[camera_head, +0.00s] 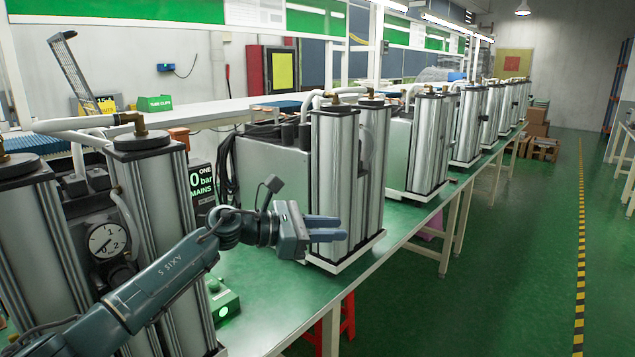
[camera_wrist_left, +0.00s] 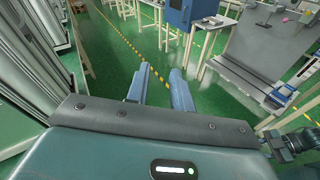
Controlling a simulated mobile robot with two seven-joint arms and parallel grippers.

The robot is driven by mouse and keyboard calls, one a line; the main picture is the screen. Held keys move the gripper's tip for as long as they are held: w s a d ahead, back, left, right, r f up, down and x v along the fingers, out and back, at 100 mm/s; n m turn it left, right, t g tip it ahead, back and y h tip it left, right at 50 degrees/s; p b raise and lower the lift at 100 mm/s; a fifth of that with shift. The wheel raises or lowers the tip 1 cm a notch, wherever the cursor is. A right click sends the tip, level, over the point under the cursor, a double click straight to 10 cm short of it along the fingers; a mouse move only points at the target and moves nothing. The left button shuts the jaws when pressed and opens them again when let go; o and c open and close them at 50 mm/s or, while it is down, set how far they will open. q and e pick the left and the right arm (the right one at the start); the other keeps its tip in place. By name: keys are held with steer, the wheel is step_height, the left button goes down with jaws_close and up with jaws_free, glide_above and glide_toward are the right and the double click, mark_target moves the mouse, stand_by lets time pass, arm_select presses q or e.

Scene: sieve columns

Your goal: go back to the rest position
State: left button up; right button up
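My left gripper (camera_head: 343,228) reaches in from the left in the head view, in front of the sieve columns (camera_head: 334,180) and above the green bench. Its blue fingers point right and are apart. A dark jointed arm part (camera_wrist_left: 292,146) shows at the right edge of the left wrist view. It looks like my right arm, but its fingers cannot be made out. The right arm is not in the head view.
Near columns with a dial gauge (camera_head: 107,240) stand at the left, close to my left arm. More column units line the green bench (camera_head: 270,290) into the distance. A red stool (camera_head: 347,318) is below the bench. The green aisle (camera_head: 500,270) at the right is clear.

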arm_select(q)
steer(key=s+a+f+n+t+y, duration=0.3)
steer(key=s+f+n+t, duration=0.3)
steer(key=f+n, duration=0.75)
steer(key=s+a+f+n+t+y, duration=0.2)
steer(key=s+a+f+n+t, duration=0.45)
steer(key=n, duration=1.25)
steer(key=s+a+f+n+g+y, duration=0.3)
steer(key=s+a+f+n+g, duration=0.1)
steer(key=s+f+n, duration=0.5)
steer(key=s+a+f+n+g+y, duration=0.3)
steer(key=s+f+n, duration=0.5)
steer(key=s, duration=0.5)
steer(key=shift+a+f+n+g+y, duration=0.35)
steer(key=shift+a+f+y, duration=0.35)
steer(key=shift+f, duration=0.1)
